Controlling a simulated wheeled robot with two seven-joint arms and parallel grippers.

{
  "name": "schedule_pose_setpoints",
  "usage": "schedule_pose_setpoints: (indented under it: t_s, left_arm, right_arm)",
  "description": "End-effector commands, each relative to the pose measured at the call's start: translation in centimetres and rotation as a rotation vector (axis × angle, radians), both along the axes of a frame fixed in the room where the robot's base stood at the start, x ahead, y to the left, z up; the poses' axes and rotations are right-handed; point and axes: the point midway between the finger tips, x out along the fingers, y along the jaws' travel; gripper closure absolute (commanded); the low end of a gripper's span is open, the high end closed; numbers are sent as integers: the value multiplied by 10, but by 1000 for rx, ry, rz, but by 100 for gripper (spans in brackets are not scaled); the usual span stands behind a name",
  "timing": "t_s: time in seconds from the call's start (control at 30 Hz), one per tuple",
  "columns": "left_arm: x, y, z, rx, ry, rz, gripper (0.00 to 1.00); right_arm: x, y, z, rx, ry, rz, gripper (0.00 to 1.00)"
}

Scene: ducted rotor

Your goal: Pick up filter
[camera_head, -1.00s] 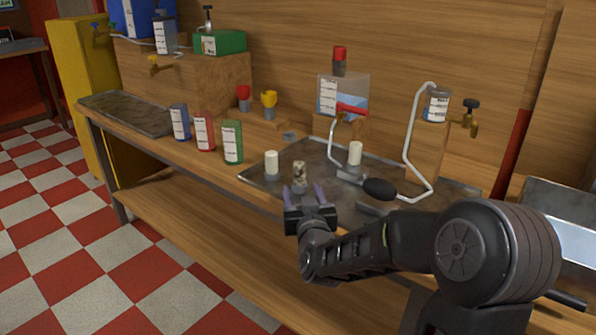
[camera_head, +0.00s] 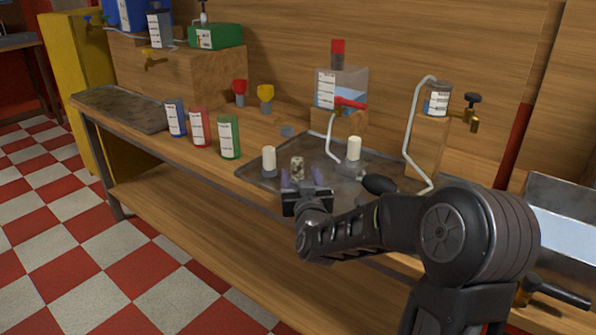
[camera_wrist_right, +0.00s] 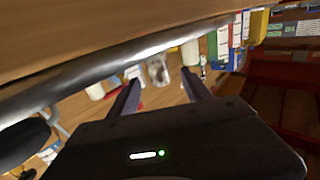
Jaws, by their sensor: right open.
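Three small cylinders stand on the metal tray (camera_head: 330,184); I cannot tell for sure which is the filter. A mottled grey and cream one (camera_head: 297,168) stands near the tray's front edge. A white one (camera_head: 269,158) is left of it, and another white one (camera_head: 354,148) is farther back right. My right gripper (camera_head: 302,178) is open and empty, just in front of the mottled cylinder, fingers pointing toward it. In the right wrist view, the mottled cylinder (camera_wrist_right: 158,70) shows between and beyond the open fingers (camera_wrist_right: 160,88). My left gripper is not in view.
Blue, red and green labelled containers (camera_head: 200,127) stand left of the tray. A clear tank (camera_head: 340,91) and a bottle on a wooden block (camera_head: 437,98) with thin white tubes stand behind. A black oval knob (camera_head: 379,184) is right of my gripper.

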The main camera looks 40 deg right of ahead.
Motion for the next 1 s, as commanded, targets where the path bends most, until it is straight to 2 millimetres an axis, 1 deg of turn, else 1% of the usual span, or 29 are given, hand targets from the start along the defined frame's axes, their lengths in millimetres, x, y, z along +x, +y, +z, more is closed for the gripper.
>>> schedule_pose_setpoints:
  t_s: [0.17,0.4,0.5,0.6,1.0]
  left_arm:
    - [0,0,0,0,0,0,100]
    - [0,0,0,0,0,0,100]
    - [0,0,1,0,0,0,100]
    - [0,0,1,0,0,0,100]
    - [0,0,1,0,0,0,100]
  right_arm:
    - [5,-3,-1,1,2,0,43]
    - [34,-21,-1,0,1,0,43]
    - [42,-25,-1,0,1,0,43]
    - [45,-27,0,0,1,1,43]
    - [45,-26,0,0,0,1,43]
